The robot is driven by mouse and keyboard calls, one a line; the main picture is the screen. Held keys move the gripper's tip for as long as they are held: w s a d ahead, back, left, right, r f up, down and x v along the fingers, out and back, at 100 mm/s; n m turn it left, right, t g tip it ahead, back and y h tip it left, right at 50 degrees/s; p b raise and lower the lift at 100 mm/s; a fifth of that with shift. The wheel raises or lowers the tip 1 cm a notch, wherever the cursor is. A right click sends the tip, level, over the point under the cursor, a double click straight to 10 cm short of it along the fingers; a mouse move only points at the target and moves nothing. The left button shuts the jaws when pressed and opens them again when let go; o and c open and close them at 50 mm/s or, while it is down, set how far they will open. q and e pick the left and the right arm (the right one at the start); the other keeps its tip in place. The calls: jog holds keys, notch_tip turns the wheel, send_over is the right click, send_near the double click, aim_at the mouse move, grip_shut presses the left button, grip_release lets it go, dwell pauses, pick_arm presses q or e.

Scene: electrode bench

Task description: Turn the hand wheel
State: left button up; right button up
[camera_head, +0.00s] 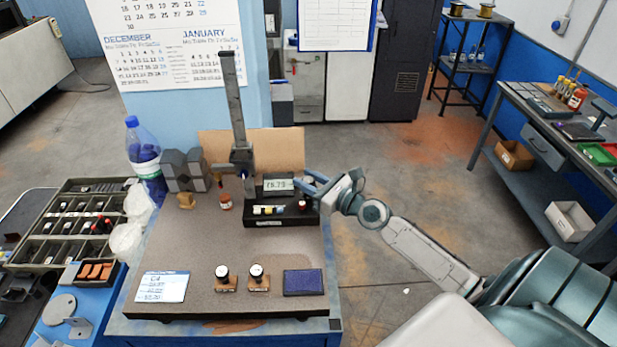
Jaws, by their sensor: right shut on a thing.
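A black instrument box (262,217) with a lit digital display (279,184) stands at the back of the grey-brown bench plate. A tall dark column (234,105) rises at its left. My right gripper (307,182) reaches in from the right, and its blue fingers are at the right end of the display. They are shut on a small part there, which looks to be the hand wheel; the fingers hide most of it, so its angle cannot be told. A small red knob (302,205) shows just below the fingers. My left gripper is not in view.
A blue-capped bottle (144,155) and a parts tray (75,225) stand at the left. The plate's middle is clear.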

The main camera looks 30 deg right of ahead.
jog(key=o, duration=1)
jog(key=shift+c, duration=0.2)
jog(key=b+v, duration=0.2)
jog(key=v, duration=0.4)
jog(key=shift+s+d+f+b, duration=0.15)
jog(key=shift+f+b, duration=0.05)
jog(key=shift+b, duration=0.15)
jog(key=b, duration=0.2)
send_near(314, 184)
jog(key=shift+w+r, duration=0.15)
jog(key=shift+w, duration=0.3)
